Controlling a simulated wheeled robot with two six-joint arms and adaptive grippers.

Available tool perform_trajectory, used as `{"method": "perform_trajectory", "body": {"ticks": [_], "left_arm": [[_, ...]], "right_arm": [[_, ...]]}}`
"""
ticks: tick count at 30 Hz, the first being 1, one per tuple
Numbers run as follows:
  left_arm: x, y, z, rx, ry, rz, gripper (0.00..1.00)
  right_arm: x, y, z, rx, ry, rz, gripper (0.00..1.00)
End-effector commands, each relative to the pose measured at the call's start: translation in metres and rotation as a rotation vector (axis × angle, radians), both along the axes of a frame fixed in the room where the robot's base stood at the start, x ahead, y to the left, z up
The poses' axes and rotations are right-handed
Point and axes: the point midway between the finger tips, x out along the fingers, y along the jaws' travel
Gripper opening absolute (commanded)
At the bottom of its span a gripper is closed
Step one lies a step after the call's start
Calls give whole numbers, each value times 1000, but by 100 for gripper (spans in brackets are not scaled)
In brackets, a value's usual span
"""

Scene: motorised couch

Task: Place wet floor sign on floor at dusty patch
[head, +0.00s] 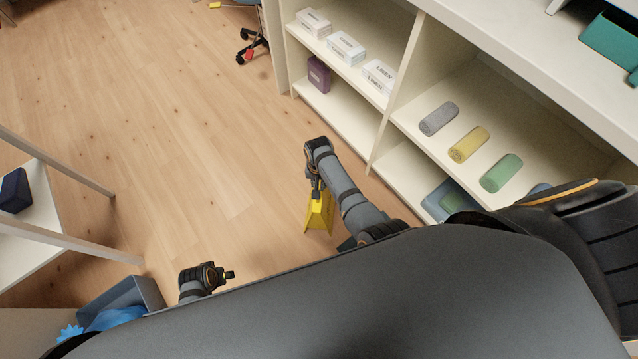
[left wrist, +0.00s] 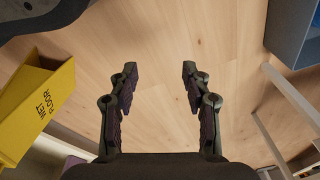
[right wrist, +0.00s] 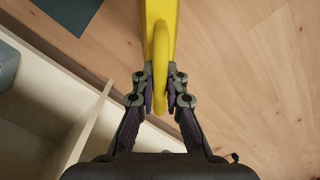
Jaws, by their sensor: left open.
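The yellow wet floor sign (head: 319,214) hangs below my right gripper (head: 317,190) in front of the shelf unit. In the right wrist view, my right gripper (right wrist: 161,92) is shut on the sign's looped top (right wrist: 160,52). The sign's printed face (left wrist: 38,98) shows at the left of the left wrist view, reading "WET FLOOR". I cannot tell whether its lower edge touches the floor. My left gripper (head: 229,274) is low at the left, apart from the sign. In the left wrist view it (left wrist: 158,85) is open and empty. I cannot make out a dusty patch.
A shelf unit (head: 407,88) with boxes and rolled towels stands close on the right. A white-framed rack (head: 60,165) stands left, with a grey-blue bin (head: 150,292) below it. A wheeled chair base (head: 253,47) is at the back. The wooden floor (head: 165,120) between is clear.

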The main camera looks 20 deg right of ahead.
Motion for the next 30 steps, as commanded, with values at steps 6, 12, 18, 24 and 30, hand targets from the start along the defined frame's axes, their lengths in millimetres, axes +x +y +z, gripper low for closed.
{"method": "perform_trajectory", "body": {"ticks": [6,12,18,24,30], "left_arm": [[0,0,0,0,0,0,49],[0,0,0,0,0,0,49],[-13,5,-14,6,5,2,49],[-43,15,-42,21,1,2,49],[-91,21,-53,28,15,0,49]], "right_arm": [[0,0,0,0,0,0,33],[0,0,0,0,0,0,33],[0,0,12,0,0,0,33],[0,0,32,0,0,0,33],[0,0,61,0,-1,0,33]]}}
